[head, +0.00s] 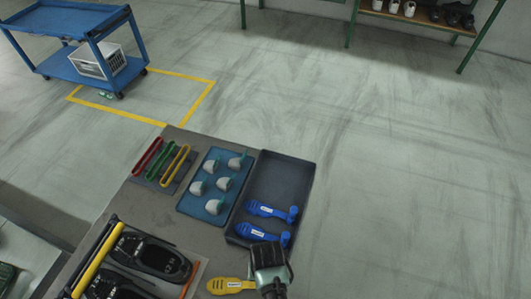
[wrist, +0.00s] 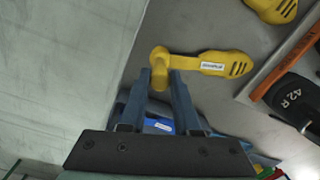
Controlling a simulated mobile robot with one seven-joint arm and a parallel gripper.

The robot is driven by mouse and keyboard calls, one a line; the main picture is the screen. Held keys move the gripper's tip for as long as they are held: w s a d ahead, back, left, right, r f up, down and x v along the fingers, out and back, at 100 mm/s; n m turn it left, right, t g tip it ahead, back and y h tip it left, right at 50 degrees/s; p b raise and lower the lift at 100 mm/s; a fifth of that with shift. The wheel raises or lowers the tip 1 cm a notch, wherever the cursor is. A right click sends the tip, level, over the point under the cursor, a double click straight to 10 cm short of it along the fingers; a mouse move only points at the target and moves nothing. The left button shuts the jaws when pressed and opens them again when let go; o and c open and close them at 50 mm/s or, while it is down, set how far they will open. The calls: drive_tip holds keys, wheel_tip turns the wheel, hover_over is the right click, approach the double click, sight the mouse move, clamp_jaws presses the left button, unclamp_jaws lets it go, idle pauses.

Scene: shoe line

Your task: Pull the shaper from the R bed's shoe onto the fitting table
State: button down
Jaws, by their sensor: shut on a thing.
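My gripper (wrist: 161,88) is shut on the heel end of a yellow shaper (wrist: 214,63) with a white label and a slotted toe. In the head view the gripper (head: 272,280) is at the bottom centre, with the yellow shaper (head: 229,286) reaching left from it. The shaper is over the grey fitting table (wrist: 205,25), clear of any shoe; I cannot tell whether it touches the top. A black shoe marked 42 R (wrist: 295,97) lies to its right in the wrist view, beside an orange strip. Black shoes (head: 152,256) also show in the head view.
A dark tray (head: 283,175) with two blue shapers lies beyond the gripper. Left of it are a blue tray (head: 213,210) of grey forms and red, green and yellow loops (head: 165,160). Another yellow shaper (wrist: 272,8) shows in the wrist view. Open floor lies right.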

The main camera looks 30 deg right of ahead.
drive_tip(key=c, duration=0.6)
unclamp_jaws()
drive_tip(key=shift+o, duration=0.2)
wheel_tip(320, 180, up, 9)
drive_tip(key=p, duration=0.9)
